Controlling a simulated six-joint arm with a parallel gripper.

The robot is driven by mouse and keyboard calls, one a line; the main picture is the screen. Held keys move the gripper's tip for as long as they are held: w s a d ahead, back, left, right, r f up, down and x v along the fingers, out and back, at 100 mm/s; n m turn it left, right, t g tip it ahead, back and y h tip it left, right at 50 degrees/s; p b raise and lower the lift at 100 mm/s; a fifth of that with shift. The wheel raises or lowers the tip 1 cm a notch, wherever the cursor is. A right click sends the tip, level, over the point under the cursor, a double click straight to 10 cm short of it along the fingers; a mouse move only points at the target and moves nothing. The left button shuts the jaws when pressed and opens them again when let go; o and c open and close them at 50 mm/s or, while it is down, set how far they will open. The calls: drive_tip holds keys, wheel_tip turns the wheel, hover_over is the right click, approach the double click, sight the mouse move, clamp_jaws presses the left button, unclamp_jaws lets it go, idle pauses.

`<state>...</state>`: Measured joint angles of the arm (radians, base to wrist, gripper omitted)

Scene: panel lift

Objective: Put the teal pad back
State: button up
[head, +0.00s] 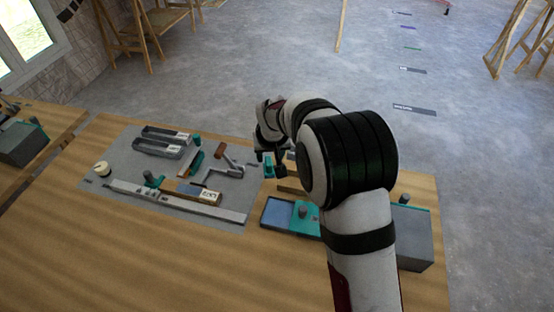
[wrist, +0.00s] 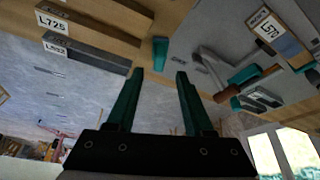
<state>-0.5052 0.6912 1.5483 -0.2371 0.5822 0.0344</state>
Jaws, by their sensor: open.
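A small upright-looking teal piece (wrist: 160,52), the likeliest teal pad, sits on bare wood near the grey mat's edge in the wrist view. It lies beyond and roughly between the fingertips of my gripper (wrist: 158,74), apart from them. My gripper is open with nothing between its dark teal fingers. In the head view my gripper (head: 275,160) hangs low at the mat's right edge, partly hidden by my arm. Teal showing there may be the piece or a finger; I cannot tell which.
The grey mat (head: 125,160) holds two dark trays (head: 160,142), a long metal bar (head: 175,200), a hammer-like tool (head: 228,160) and a labelled block (head: 208,197). A blue-and-teal tray (head: 277,213) and grey box (head: 412,235) stand right. The front wood is clear.

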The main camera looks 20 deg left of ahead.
drive_tip(key=s+d+r+m+g+h, duration=0.1)
drive_tip(key=s+d+r+m, duration=0.1)
drive_tip(key=s+d+r, duration=0.45)
drive_tip(key=s+d+r+m+g, duration=0.1)
drive_tip(key=s+d+r+m, duration=0.25)
drive_tip(key=s+d, duration=0.45)
drive_tip(key=s+d+m+g, duration=0.1)
drive_tip(key=s+d+m, duration=0.1)
drive_tip(key=s, duration=0.8)
drive_tip(key=s+d+m+g+y, duration=0.1)
drive_tip(key=s+d, duration=0.4)
drive_tip(key=s, duration=0.5)
drive_tip(key=shift+s+d+r+m, duration=0.15)
drive_tip(key=shift+s+d+m, duration=0.1)
drive_tip(key=shift+m, duration=0.5)
